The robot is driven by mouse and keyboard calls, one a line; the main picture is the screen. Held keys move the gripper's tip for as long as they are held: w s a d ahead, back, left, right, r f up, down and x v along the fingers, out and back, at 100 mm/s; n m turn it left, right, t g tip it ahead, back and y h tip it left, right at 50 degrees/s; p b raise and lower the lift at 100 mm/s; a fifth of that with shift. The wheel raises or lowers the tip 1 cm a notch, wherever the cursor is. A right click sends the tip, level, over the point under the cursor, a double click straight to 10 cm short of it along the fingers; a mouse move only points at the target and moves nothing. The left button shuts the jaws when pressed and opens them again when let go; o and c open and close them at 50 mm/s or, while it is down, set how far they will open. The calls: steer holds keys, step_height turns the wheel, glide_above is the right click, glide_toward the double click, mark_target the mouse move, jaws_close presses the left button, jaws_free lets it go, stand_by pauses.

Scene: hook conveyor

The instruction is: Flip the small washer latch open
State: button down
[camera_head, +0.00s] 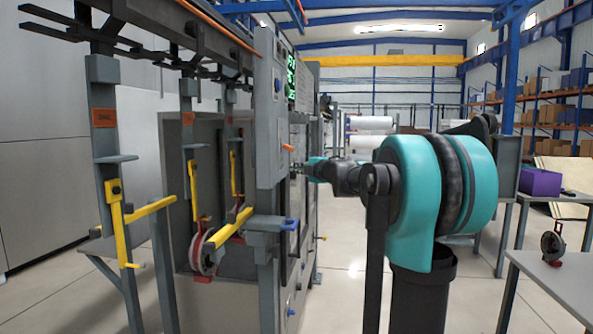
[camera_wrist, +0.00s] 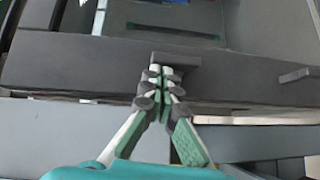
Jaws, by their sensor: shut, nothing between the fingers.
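A grey machine cabinet (camera_head: 268,120) stands left of my arm in the head view. My gripper (camera_head: 297,170) is at the cabinet's right side, small and partly lost against it. In the wrist view my gripper (camera_wrist: 161,76) is shut and empty, its fingertips together over a dark grey bar (camera_wrist: 80,65). A small dark block (camera_wrist: 188,62) sits on this bar right at the fingertips. The fingers hide part of it, and I cannot tell whether they touch it. It may be the washer latch, but I cannot confirm this or whether it is open.
An orange handle (camera_head: 287,148) and a blue knob (camera_head: 291,224) stick out from the cabinet. Yellow hooks (camera_head: 121,215) hang at the left. A smaller dark piece (camera_wrist: 299,75) sits farther right on the bar. A table (camera_head: 555,285) stands at the right, with open floor between.

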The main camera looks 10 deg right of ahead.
steer(key=shift+r+m+g, duration=0.15)
steer(key=shift+m+g, duration=0.15)
steer(key=w+m+g, duration=0.1)
steer(key=m+g, duration=0.1)
steer(key=g, duration=0.1)
steer(key=w+d+r+m+g, duration=0.1)
steer(key=w+m+g, duration=0.1)
steer(key=g, duration=0.2)
steer(key=w+m+g, duration=0.1)
steer(key=m+g, duration=0.2)
steer(key=g, duration=0.1)
steer(key=shift+w+d+r, duration=0.25)
steer(key=shift+w, duration=0.1)
stand_by(0.3)
steer(key=shift+w+f, duration=0.1)
steer(key=shift+w, duration=0.05)
stand_by(0.4)
steer(key=shift+d, duration=0.1)
